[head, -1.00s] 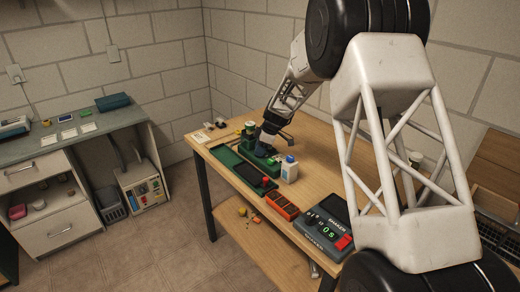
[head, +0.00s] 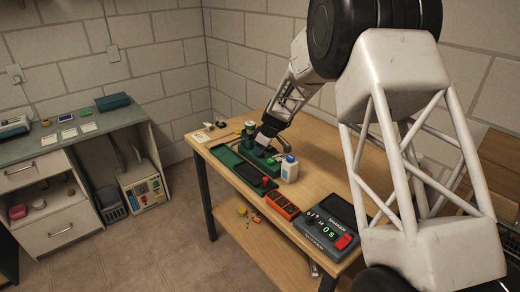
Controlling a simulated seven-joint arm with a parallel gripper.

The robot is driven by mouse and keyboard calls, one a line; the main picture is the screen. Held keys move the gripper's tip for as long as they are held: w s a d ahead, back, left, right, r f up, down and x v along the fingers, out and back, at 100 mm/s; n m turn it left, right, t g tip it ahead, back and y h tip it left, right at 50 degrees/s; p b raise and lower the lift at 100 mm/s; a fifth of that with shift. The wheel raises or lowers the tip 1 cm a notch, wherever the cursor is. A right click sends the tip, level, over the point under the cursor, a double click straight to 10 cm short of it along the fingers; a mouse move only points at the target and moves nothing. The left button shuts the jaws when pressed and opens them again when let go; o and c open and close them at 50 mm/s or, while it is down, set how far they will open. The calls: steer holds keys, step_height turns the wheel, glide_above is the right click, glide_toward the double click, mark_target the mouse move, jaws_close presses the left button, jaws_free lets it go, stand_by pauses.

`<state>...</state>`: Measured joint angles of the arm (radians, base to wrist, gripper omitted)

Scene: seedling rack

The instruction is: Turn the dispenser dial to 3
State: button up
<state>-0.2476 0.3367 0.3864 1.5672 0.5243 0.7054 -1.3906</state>
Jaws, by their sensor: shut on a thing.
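The green dispenser (head: 262,158) stands on the wooden bench beside a long dark green tray. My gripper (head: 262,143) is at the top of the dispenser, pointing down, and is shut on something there. The place fits the dispenser dial, but the dial and its numbers are hidden behind the gripper or too small to read. I cannot tell which number it points to.
A white bottle with a blue cap (head: 289,169) stands close to the right of the dispenser. The green tray (head: 224,155) lies to its left.

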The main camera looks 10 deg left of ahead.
steer(key=o, duration=0.9)
steer(key=shift+o, duration=0.2)
steer(key=shift+r, duration=0.1)
steer(key=w+v, duration=0.1)
steer(key=v, duration=0.6)
steer(key=shift+s+r, duration=0.3)
steer(key=shift+s, duration=0.25)
steer(key=shift+d, duration=0.15)
